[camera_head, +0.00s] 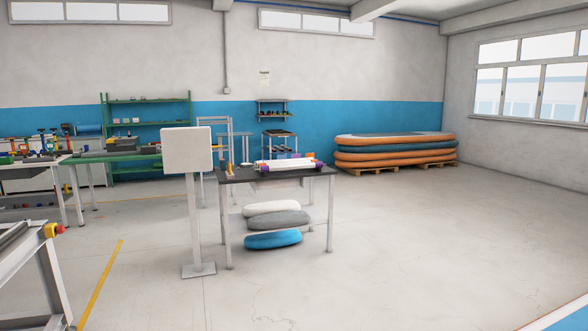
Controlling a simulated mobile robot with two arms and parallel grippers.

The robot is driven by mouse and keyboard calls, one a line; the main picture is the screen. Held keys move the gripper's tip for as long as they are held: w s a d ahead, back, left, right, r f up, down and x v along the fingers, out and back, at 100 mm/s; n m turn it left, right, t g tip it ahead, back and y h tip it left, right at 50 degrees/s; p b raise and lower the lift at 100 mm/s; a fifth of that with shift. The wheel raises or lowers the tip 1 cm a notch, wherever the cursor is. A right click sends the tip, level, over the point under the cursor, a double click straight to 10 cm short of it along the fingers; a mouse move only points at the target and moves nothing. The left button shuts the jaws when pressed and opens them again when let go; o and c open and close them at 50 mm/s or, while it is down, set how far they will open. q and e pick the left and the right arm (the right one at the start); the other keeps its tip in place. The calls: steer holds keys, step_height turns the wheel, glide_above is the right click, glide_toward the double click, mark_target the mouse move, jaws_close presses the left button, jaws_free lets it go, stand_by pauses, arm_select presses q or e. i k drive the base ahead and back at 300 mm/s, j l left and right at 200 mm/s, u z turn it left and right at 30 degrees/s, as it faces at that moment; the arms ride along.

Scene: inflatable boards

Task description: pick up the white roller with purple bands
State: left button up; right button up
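A long white roller with purple ends (290,164) lies on top of the dark-topped table (245,176) near the middle of the view. It is small and far off, so its bands are hard to make out. Small orange and purple items sit close behind it. Neither of my grippers shows in the head view.
A white panel on a post (187,150) stands just left of the table. Stacked orange and blue boards (395,150) rest on pallets behind. The floor in front and right is open.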

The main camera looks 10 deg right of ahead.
mark_target(311, 164)
steer(key=z, duration=0.25)
steer(key=i, duration=1.9)
steer(key=i+z, duration=0.1)
steer(key=i, duration=0.9)
steer(key=i+j, duration=0.1)
steer(key=i, duration=1.8)
steer(key=i+j, duration=0.15)
steer(key=i, duration=0.8)
steer(key=i+j+z, duration=0.1)
steer(key=i, duration=0.85)
